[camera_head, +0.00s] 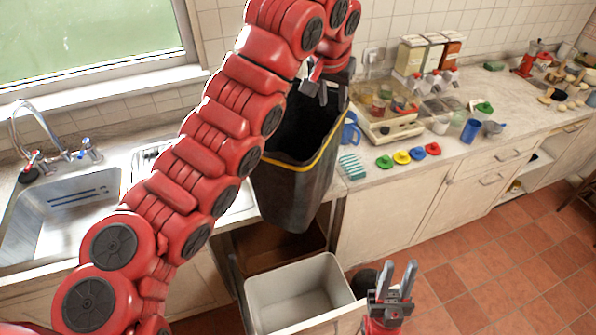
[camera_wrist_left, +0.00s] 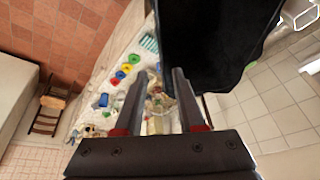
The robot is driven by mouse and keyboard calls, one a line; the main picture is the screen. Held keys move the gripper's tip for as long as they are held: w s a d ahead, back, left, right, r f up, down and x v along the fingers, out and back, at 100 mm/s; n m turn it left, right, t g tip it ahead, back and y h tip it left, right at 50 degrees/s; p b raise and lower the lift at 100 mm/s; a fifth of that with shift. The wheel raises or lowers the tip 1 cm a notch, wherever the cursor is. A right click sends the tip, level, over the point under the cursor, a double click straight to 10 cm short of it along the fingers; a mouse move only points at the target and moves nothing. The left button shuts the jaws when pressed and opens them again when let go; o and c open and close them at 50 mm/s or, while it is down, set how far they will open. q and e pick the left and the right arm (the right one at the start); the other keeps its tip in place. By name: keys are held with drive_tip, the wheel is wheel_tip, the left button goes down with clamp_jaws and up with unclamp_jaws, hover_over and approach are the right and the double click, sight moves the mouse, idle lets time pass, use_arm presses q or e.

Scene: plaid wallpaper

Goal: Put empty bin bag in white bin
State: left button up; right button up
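The black bin bag (camera_head: 290,185) with a yellow band near its top hangs upright, mouth up, above and behind the white bin. The white bin (camera_head: 258,307) stands low by the open cabinet, and its visible inside is empty. My left gripper (camera_head: 318,82) is at the bag's upper edge. In the left wrist view, the left gripper's fingers (camera_wrist_left: 160,72) are apart, and the bag (camera_wrist_left: 215,40) lies beyond and beside the right-hand finger. Whether they touch it is unclear. My right gripper (camera_head: 397,267) points up with fingers apart, empty, right of the bin.
The sink (camera_head: 70,205) is at the left. The counter (camera_head: 400,180) at the right holds colored lids, a blue mug (camera_head: 350,130), a scale and several containers. Cabinets line its front. Tiled floor (camera_head: 480,285) is clear at the lower right.

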use_arm(q)
drive_tip(key=p, duration=0.2)
hover_over(332, 128)
drive_tip(key=s, duration=0.2)
wheel_tip(332, 128, down, 4)
drive_tip(key=p+x, duration=0.1)
drive_tip(key=x, duration=0.1)
drive_tip(key=p+x, duration=0.4)
drive_tip(key=shift+a+f, duration=0.3)
drive_tip(key=shift+f, duration=0.2)
drive_tip(key=shift+w+f, duration=0.1)
drive_tip(key=shift+f, duration=0.1)
drive_tip(key=shift+f+b, duration=0.25)
drive_tip(key=shift+b, duration=0.45)
drive_tip(key=shift+c, duration=0.3)
clamp_jaws()
idle(0.7)
